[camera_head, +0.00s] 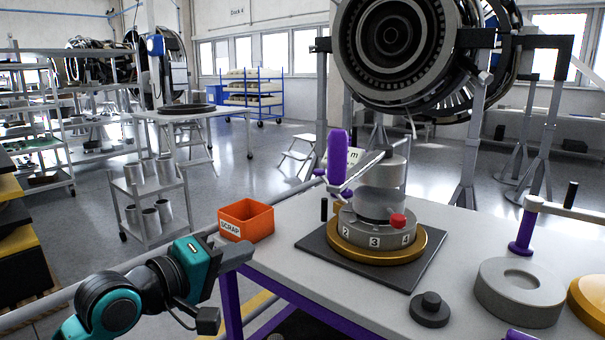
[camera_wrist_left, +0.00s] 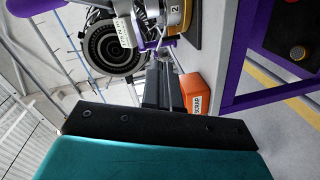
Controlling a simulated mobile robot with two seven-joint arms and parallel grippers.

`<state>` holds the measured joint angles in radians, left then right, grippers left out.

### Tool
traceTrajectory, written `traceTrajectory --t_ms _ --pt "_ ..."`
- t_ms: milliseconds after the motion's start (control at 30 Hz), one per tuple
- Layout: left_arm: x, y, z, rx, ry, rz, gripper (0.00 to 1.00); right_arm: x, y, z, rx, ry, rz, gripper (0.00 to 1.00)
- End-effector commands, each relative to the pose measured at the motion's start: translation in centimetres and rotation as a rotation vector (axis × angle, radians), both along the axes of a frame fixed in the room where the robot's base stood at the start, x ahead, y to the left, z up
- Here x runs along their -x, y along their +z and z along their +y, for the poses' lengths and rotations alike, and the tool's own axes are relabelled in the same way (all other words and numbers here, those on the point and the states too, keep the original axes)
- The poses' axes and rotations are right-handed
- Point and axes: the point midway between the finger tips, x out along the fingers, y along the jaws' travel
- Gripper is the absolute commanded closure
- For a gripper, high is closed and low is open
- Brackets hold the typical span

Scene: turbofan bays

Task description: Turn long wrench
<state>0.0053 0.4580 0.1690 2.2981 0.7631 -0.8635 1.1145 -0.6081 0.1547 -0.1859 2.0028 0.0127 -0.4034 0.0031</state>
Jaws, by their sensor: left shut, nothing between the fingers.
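A long wrench with an upright purple handle (camera_head: 338,155) stands at the back left of a round grey fixture (camera_head: 375,230). Its bar runs to the right towards a clear cylinder on the fixture, and a white tag is by it. The fixture has numbered faces, a red knob (camera_head: 398,220) and a gold base ring. In the left wrist view the white tag (camera_wrist_left: 125,32) shows near the top, with part of the gold ring to its right. My left gripper (camera_head: 246,249) is shut and empty, left of the table and apart from the wrench. Its fingers (camera_wrist_left: 162,66) also show in the wrist view. My right gripper is out of view.
An orange scrap bin (camera_head: 246,221) sits at the table's left edge, close to my left gripper. A grey ring (camera_head: 520,290), a black knob piece (camera_head: 430,308) and a purple post (camera_head: 523,232) stand at right. A large engine (camera_head: 400,50) hangs behind.

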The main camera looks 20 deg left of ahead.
Motion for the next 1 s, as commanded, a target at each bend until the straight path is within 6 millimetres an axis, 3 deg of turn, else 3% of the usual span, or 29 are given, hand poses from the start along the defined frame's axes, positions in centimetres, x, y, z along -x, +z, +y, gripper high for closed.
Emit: traceTrajectory --t_ms 33,100,200,300,433,567,1000 --pt "0.4 3.8 0.1 0.083 -0.021 -0.022 1.00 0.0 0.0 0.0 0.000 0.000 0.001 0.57" --pt "1.3 7.5 -0.1 0.194 -0.056 -0.020 1.00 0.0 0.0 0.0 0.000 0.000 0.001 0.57" --pt "2.7 11.2 -0.5 0.303 -0.100 -0.009 1.00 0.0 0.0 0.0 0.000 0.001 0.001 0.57" --pt "3.6 13.0 -0.8 0.361 -0.128 0.005 1.00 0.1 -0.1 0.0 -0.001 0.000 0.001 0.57" --pt "3.6 13.6 -1.1 0.386 -0.140 0.013 1.00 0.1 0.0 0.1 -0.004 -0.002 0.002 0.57" --pt "2.4 13.7 -1.8 0.388 -0.140 0.014 1.00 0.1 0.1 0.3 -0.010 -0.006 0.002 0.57" --pt "-5.1 13.7 -6.4 0.386 -0.141 0.013 1.00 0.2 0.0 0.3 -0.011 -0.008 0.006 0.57"
